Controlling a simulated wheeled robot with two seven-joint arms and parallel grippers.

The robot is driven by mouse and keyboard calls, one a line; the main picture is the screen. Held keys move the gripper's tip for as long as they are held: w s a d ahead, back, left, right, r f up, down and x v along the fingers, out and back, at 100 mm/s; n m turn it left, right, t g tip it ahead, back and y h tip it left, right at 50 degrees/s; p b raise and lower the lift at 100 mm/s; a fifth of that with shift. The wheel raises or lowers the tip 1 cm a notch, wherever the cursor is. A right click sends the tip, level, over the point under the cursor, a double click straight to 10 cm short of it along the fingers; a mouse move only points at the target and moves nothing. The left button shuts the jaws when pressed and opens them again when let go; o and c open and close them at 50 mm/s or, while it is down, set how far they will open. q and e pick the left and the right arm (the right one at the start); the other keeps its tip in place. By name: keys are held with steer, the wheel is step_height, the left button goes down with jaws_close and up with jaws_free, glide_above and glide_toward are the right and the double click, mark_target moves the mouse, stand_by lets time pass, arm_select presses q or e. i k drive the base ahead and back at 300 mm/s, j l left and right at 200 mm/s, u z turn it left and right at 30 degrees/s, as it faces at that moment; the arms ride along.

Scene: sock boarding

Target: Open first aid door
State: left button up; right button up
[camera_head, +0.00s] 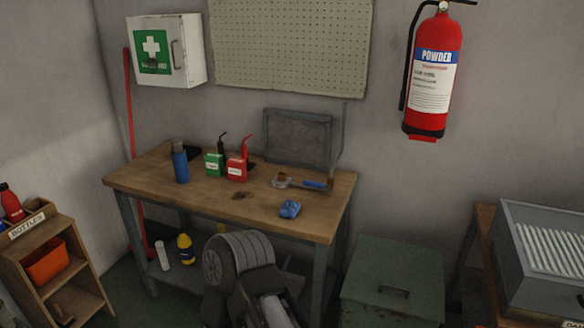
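The first aid cabinet (194,48) is a white box mounted high on the wall at the upper left. Its front door carries a green panel with a white cross (151,48). A slim handle (174,55) stands on the door near its right edge. The door looks shut, flush with the box, and the inside is hidden. Neither of my grippers can be seen in this view, so nothing is seen touching the cabinet or its handle.
Below the cabinet stands a wooden workbench (150,190) with a blue bottle (180,163), a green can (214,164) and a red can (237,171). A pegboard (292,45) hangs right of the cabinet. A red pole (129,105) leans by its left side.

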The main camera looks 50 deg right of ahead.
mark_target(158, 43)
steer(key=z, duration=1.35)
steer(key=i+j, duration=0.15)
steer(key=i, duration=0.3)
steer(key=i+j, duration=0.15)
steer(key=i, duration=0.3)
